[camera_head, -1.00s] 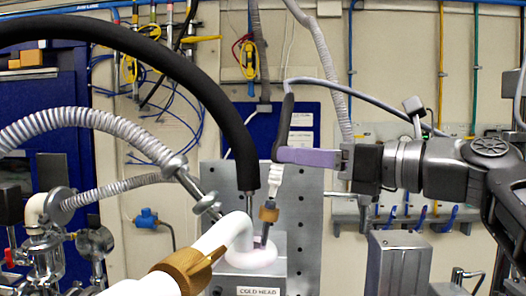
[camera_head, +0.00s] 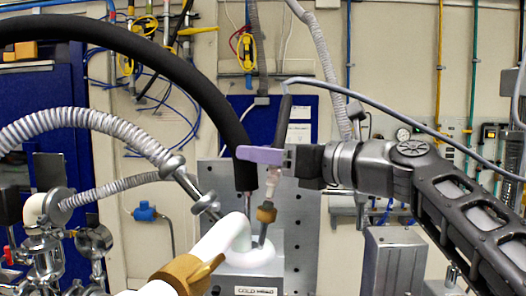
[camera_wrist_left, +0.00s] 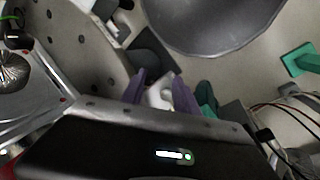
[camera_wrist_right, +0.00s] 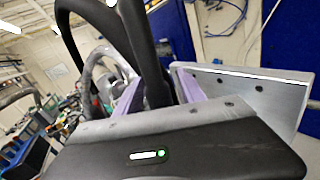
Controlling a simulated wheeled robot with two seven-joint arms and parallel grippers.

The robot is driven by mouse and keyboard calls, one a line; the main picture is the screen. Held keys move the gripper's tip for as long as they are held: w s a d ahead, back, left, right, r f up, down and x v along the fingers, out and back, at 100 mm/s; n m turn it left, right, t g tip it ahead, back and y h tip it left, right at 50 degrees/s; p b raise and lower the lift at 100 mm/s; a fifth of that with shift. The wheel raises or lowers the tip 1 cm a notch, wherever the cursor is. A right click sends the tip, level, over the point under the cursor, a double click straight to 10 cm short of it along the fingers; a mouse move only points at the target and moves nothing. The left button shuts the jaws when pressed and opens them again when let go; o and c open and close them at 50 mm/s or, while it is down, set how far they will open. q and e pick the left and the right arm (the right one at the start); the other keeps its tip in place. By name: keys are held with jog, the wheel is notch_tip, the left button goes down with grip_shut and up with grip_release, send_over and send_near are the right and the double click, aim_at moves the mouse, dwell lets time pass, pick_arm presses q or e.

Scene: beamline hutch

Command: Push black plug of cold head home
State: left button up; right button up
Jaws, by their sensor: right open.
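The cold head (camera_head: 250,273) is a grey labelled block at the bottom centre, with a frosted white elbow (camera_head: 233,232) on it. A slim black plug body (camera_head: 284,118) on a grey cable stands upright above a brass collar (camera_head: 266,213); a pale ribbed part shows between them. My right gripper (camera_head: 262,155) is open, crossing the plug body and hiding its lower part. In the right wrist view a dark upright piece (camera_wrist_right: 155,88) shows between its fingers; I cannot tell whether it is plug or hose. My left gripper (camera_wrist_left: 160,92) looks open in the left wrist view, with something white beyond.
A thick black hose (camera_head: 190,75) arches down just left of the plug, close to my right fingertips. A ribbed metal hose (camera_head: 90,120) and valves (camera_head: 48,240) crowd the left. A perforated plate (camera_head: 302,225) stands behind, and a grey box (camera_head: 395,262) at right.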

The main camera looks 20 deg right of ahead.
jog(key=shift+c, duration=0.4)
grip_shut()
jog(key=f, duration=0.1)
jog(key=f+b, duration=0.1)
jog(key=f, duration=0.1)
jog(key=shift+a+b, duration=0.25)
jog(key=shift+b, duration=0.1)
jog(key=shift+o, duration=0.4)
grip_release()
jog(key=shift+r, duration=0.1)
jog(key=shift+d, duration=0.1)
